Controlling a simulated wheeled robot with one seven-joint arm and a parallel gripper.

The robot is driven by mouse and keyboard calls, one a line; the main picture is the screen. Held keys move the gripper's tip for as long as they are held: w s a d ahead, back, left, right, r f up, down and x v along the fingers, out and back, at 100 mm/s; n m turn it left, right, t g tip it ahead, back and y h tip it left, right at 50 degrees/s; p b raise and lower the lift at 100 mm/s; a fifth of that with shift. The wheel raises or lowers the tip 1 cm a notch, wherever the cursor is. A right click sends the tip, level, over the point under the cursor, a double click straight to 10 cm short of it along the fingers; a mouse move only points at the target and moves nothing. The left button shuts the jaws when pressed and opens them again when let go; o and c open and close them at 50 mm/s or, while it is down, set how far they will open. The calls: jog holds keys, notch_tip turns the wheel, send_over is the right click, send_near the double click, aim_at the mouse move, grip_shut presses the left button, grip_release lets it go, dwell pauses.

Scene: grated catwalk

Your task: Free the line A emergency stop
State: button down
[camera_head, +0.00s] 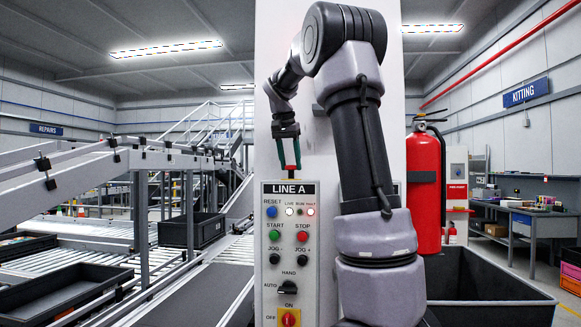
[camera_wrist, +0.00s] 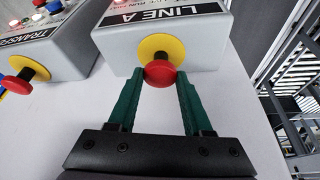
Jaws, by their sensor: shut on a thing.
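The grey LINE A control box (camera_head: 290,250) is mounted on a pale panel in front of me. In the wrist view, the box (camera_wrist: 190,40) carries a red mushroom button (camera_wrist: 160,74) on a yellow collar (camera_wrist: 154,46), on the side edge by its LINE A label (camera_wrist: 157,14). My gripper (camera_wrist: 160,84) has one green finger on each side of the red button and is shut on it. In the head view, my gripper (camera_head: 289,152) reaches down just above the box's top; the button is mostly hidden there.
A TRANSFER box (camera_wrist: 45,45) with its own red button (camera_wrist: 33,73) stands close by on the left in the wrist view. In the head view, a red extinguisher (camera_head: 424,190) hangs right of my arm, above a dark bin (camera_head: 490,285). Conveyors (camera_head: 110,240) fill the left.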

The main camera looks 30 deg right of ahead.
jog(key=shift+c, duration=1.6)
grip_release()
jog(key=shift+r, duration=0.2)
jog(key=v, duration=1)
jog(key=shift+s+r, duration=0.15)
jog(key=shift+r, duration=0.2)
jog(key=shift+a, duration=0.15)
jog(key=s+a+f+n+t+y, duration=0.2)
jog(key=s+a+f, duration=0.4)
jog(key=s+f, duration=0.5)
jog(key=s+a+f+n+t+y, duration=0.2)
jog(key=s+a+f, duration=0.4)
jog(key=s+f, duration=0.5)
jog(key=shift+s+a+f+n+y, duration=0.25)
jog(key=shift+s+f+n+y, duration=0.25)
jog(key=shift+s, duration=0.65)
